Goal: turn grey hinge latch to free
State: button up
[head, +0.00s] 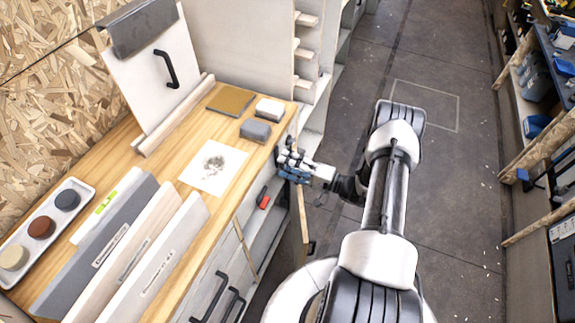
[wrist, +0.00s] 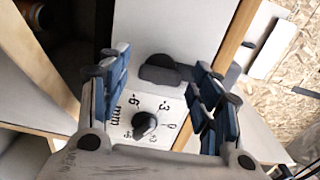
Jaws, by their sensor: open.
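A dark grey rounded piece (wrist: 170,71), which looks like the grey hinge latch, lies on a pale panel in the wrist view. It has a raised lobe on top and a flatter end toward the left. My gripper (wrist: 158,66) is open, with one blue-padded finger on each side of it. The fingers look apart from the piece, but I cannot tell the depth. In the head view my gripper (head: 291,165) is at the right end of the wooden bench, and it and the bench edge hide the latch there.
A black knob (wrist: 145,124) on a marked white plate sits just below the latch. A wooden edge (wrist: 233,40) runs to its right. Floor (head: 420,60) beyond my arm is clear.

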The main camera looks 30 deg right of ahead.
jog(key=v, duration=1.2)
jog(key=shift+w, duration=0.1)
